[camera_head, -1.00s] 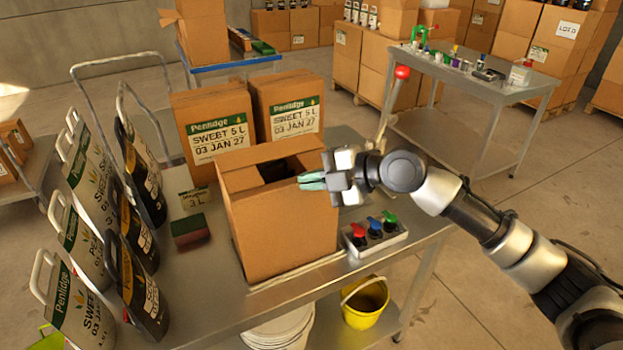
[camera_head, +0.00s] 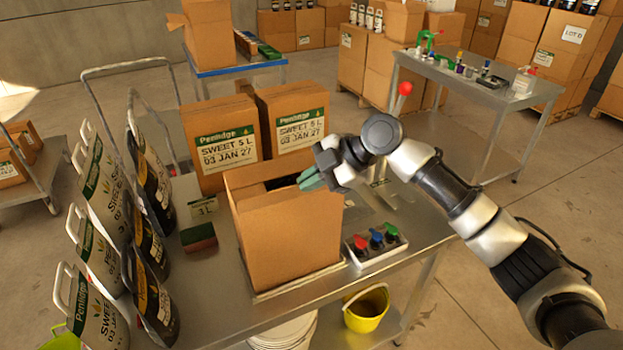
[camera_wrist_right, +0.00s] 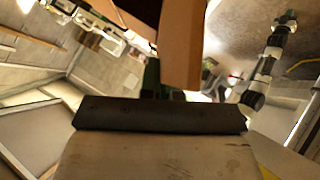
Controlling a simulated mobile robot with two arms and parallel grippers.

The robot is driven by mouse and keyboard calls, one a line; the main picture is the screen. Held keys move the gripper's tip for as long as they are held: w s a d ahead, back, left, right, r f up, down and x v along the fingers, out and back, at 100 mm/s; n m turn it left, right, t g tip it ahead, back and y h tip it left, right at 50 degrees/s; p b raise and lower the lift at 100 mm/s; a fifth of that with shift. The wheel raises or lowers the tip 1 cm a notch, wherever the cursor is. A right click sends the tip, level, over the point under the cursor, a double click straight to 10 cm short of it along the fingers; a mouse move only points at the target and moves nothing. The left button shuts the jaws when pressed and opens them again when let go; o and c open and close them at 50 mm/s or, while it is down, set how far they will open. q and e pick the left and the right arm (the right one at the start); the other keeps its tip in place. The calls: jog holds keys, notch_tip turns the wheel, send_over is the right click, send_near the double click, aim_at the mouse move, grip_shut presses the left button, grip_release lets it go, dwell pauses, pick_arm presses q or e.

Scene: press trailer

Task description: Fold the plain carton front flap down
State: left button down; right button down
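The plain carton (camera_head: 288,240) is a brown, unprinted box standing on the metal table, near its front edge. Its top is at least partly open, with a dark gap near the back. Its front panel rises upright in the head view; I cannot make out a separate fold line for the front flap. My right gripper (camera_head: 311,180) is at the carton's upper right, its green fingertips close together over the top edge. In the right wrist view a brown cardboard panel (camera_wrist_right: 183,45) stands beside the green fingers; contact is unclear. My left gripper is out of view.
Two printed Penlidge cartons (camera_head: 221,146) stand behind. Several jugs (camera_head: 101,245) line the table's left side. A red-knobbed lever (camera_head: 405,89) rises behind my right arm.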

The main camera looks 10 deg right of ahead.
dwell(0.4)
jog(key=c, duration=1.3)
grip_release()
jog(key=shift+c, duration=0.2)
jog(key=shift+d+r, duration=0.2)
jog(key=shift+d, duration=0.1)
jog(key=b+v, duration=0.4)
jog(key=v, duration=0.6)
jog(key=shift+w, duration=0.1)
